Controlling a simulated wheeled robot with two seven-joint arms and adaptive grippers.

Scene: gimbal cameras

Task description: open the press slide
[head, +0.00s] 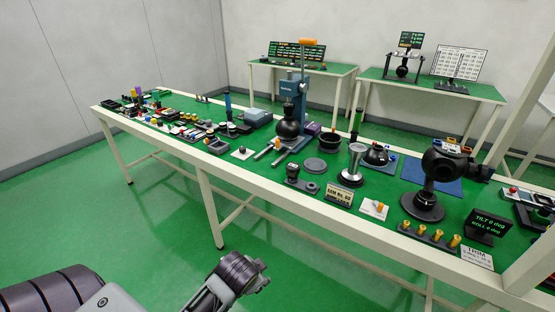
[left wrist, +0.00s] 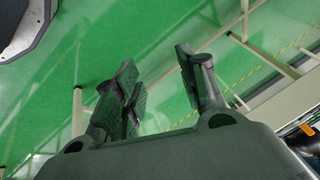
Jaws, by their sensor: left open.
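The blue press (head: 303,88) stands upright on the green bench, with an orange handle (head: 308,42) at its top. A black round-bodied object sits at the press (head: 288,128). Two light rails (head: 266,150) stick out at the front of the press base; whether the slide is open or shut is too small to tell. My left gripper (head: 262,278) is low in front of the bench, over the floor and well apart from the press. In the left wrist view its fingers (left wrist: 162,80) are spread with nothing between them. My right gripper is not in view.
The long bench's pale front edge (head: 300,197) lies between my left arm and the press. Small parts crowd the bench's left end. A black ball-shaped device (head: 442,168) stands at the right, near brass pieces (head: 430,234). The floor in front is clear.

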